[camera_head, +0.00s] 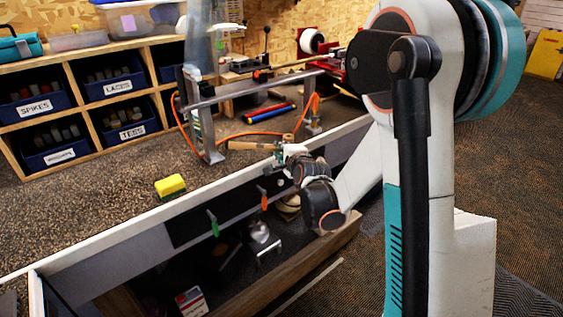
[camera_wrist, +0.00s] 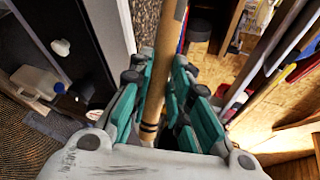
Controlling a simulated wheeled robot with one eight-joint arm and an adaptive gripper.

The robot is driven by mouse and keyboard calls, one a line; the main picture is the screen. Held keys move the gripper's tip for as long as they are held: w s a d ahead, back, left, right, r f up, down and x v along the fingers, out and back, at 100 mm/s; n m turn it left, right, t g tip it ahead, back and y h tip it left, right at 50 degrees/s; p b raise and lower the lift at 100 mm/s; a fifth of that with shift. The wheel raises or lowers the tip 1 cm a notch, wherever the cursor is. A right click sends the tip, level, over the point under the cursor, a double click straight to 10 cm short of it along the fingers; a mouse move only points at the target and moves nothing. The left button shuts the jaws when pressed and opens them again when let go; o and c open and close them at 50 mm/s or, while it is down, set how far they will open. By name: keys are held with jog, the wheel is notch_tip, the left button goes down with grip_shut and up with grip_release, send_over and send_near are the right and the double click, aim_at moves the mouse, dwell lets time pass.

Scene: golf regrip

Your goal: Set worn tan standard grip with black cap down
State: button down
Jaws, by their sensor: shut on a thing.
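The worn tan grip (camera_head: 250,146) lies roughly level at the end of my gripper (camera_head: 283,150), over the workbench's front part. In the wrist view the tan grip (camera_wrist: 163,45) runs up the picture between the teal fingers of my gripper (camera_wrist: 157,88). The fingers are shut on it. Dark bands show near its lower end. The black cap cannot be made out clearly. Whether the grip touches the bench surface (camera_head: 120,195) cannot be told.
A yellow sponge (camera_head: 170,186) lies left on the bench. Red and blue grips (camera_head: 270,112) lie behind, near a metal stand (camera_head: 208,135) and an orange hose (camera_head: 185,135). Labelled bins (camera_head: 48,143) fill the shelf at back left. The bench is clear around the sponge.

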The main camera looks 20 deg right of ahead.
notch_tip(320, 180, down, 3)
jog(key=shift+r+b, duration=0.1)
jog(key=shift+b, duration=0.4)
jog(key=c, duration=1.5)
grip_release()
